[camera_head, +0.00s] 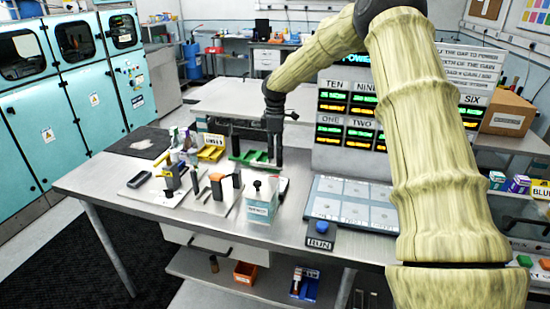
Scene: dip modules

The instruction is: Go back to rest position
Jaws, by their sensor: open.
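My gripper (274,160) hangs down from my arm near the middle of the picture. It is over the back part of the metal workbench (120,180), close to a green rack (250,160). It looks open with nothing in it, though the fingers are small and dark here. I cannot tell whether it touches the rack. My arm arches in from the right and covers part of the display panel.
Several small parts stand on the bench left of a white labelled tub (261,205). A yellow tray (211,152) lies behind them. The display panel (340,157), a sloped board (352,203) and a blue RUN button (322,227) are at right. The bench's front left corner is bare.

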